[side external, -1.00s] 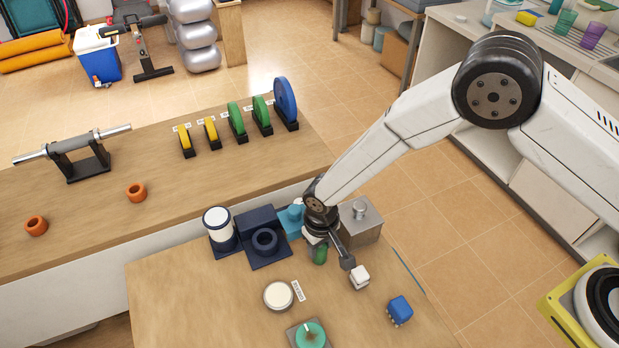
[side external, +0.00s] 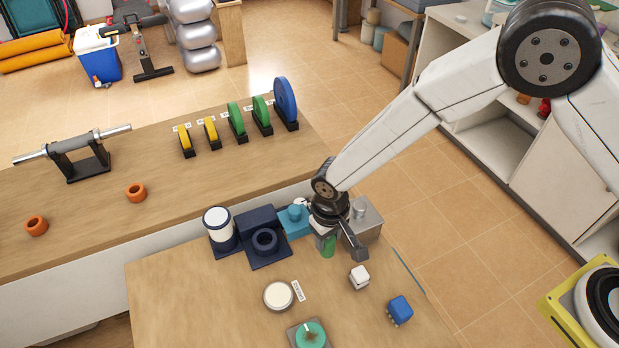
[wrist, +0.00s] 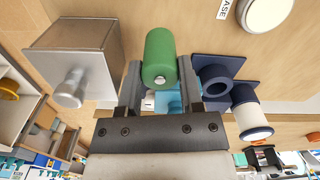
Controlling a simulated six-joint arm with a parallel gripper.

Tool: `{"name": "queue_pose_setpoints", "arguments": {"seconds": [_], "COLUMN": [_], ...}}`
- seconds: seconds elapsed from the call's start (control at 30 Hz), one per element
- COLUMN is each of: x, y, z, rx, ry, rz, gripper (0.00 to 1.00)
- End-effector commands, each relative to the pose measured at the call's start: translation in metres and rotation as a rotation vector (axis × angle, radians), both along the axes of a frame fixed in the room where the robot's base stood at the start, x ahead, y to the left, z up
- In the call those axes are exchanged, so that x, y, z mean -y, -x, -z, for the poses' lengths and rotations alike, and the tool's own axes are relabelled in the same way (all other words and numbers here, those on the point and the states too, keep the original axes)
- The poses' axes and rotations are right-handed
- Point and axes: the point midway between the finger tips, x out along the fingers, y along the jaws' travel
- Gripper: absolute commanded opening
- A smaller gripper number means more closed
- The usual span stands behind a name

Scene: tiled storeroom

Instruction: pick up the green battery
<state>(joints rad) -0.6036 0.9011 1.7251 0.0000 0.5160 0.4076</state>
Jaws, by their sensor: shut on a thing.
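The green battery (wrist: 160,57) is a green cylinder with a small metal nub on its end, held between the two fingers of my gripper (wrist: 160,80) in the wrist view. In the side view the green battery (side external: 328,248) hangs upright below my gripper (side external: 338,248), partly hidden by it. My gripper is shut on it. The battery appears to be held above the table, though the exact gap is hard to tell.
A grey metal box with a knob (side external: 367,228) stands close behind my gripper. A navy holder (side external: 262,257) and a navy-and-white canister (side external: 219,236) stand left. A white cube (side external: 360,283), a blue cube (side external: 400,310) and a round cream disc (side external: 278,296) lie nearer the front.

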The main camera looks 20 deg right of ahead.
Motion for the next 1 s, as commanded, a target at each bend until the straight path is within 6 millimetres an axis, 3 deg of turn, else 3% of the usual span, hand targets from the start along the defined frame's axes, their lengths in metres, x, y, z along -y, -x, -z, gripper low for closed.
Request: {"name": "queue_pose_setpoints", "arguments": {"seconds": [0.3, 0.7, 1.0], "x": [0.015, 0.043, 0.055], "y": [0.029, 0.081, 0.103], "z": [-0.04, -0.066, -0.076], "rx": [0.002, 0.002, 0.002], "ry": [-0.001, -0.001, -0.001], "rz": [0.0, -0.001, 0.0], "gripper": [0.0, 0.0, 0.0]}}
